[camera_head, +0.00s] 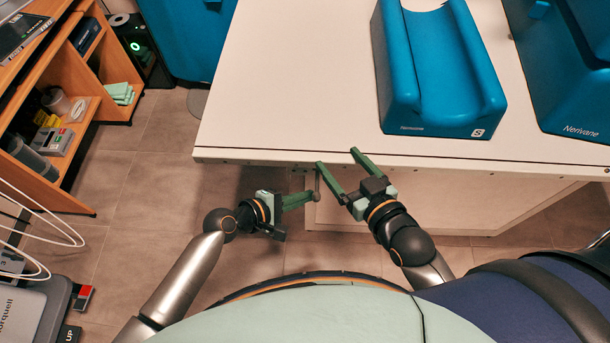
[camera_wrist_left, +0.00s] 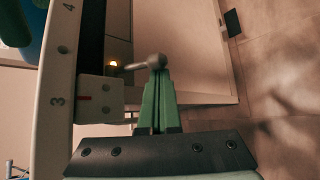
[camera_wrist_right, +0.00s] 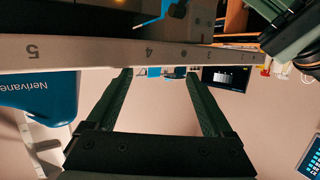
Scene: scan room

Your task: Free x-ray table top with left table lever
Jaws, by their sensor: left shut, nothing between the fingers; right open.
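The white x-ray table top (camera_head: 290,90) fills the upper middle of the head view, its front edge facing me. A small grey lever (camera_head: 317,186) hangs under that edge. In the left wrist view the lever's round knob (camera_wrist_left: 157,61) sits at the fingertips, its thin stem running left to the table's underside. My left gripper (camera_head: 311,196) is below the edge, shut and empty, its tips at the knob; whether they touch it I cannot tell. My right gripper (camera_head: 337,157) is open and empty at the table edge, right of the lever. In the right wrist view its fingers (camera_wrist_right: 158,75) point toward the numbered rail (camera_wrist_right: 100,55).
A blue Nerivane cushion (camera_head: 440,80) lies on the table, with another large blue piece (camera_head: 570,70) to its right. A wooden shelf (camera_head: 60,170) stands at left. Grey floor (camera_head: 150,190) is clear between shelf and table. The white table base (camera_head: 420,205) is below the top.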

